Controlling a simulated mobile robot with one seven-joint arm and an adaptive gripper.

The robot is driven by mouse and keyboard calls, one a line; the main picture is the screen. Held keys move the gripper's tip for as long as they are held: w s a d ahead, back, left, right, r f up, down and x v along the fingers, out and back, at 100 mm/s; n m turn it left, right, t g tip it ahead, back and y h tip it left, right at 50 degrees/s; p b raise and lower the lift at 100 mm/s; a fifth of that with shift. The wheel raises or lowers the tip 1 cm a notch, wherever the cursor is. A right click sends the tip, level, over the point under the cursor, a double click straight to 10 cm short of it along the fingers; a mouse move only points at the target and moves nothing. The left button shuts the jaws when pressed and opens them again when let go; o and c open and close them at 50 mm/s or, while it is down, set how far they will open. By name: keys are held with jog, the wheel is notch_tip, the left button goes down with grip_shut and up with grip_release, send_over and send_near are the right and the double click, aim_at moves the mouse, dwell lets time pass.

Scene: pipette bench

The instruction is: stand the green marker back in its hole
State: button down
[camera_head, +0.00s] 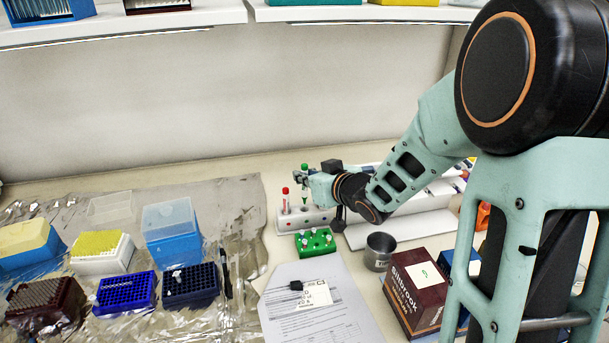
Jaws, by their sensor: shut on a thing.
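The green marker (304,167) shows as a small green top above my gripper. My gripper (305,187) is shut on it over the white marker holder (306,218). The marker looks roughly upright. Its lower end is small and partly hidden, so I cannot tell whether it is in a hole or just above one. A red-topped marker (285,200) stands upright in the left part of the holder. My arm reaches in from the right and covers part of the area behind the holder.
A green rack (316,251) with white-capped tubes stands just in front of the holder. A metal cup (379,252) and a dark red box (414,290) stand to the right. Papers (320,318) lie in front. Pipette tip boxes (172,232) stand on foil at left.

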aim_at(306, 190)
jog(key=shift+f, duration=0.3)
jog(key=shift+f+b, duration=0.7)
jog(key=shift+b, duration=0.15)
jog(key=shift+f, duration=0.1)
jog(key=shift+f+b, duration=1.1)
jog(key=shift+f, duration=0.05)
jog(key=c, duration=1.9)
grip_release()
